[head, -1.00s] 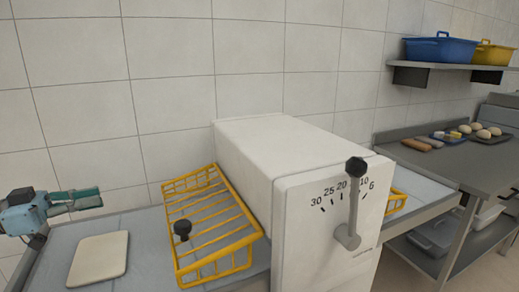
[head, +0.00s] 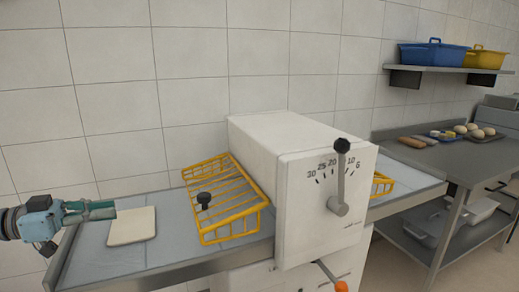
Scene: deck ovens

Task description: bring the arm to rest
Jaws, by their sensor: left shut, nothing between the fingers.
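My left gripper (head: 90,210) comes in from the left edge in the head view. Its teal fingers are shut with nothing between them. It is over the left end of the steel table (head: 165,253), beside a flat pale dough sheet (head: 132,227). I cannot tell whether the fingertips touch the sheet. My right gripper is not in view.
A white machine (head: 320,215) with a numbered dial and a black-knobbed lever (head: 341,175) stands on the table. A yellow wire guard (head: 225,195) lies to its left. An orange-knobbed handle (head: 341,286) sticks out below. A counter (head: 440,157) with dough balls stands at right.

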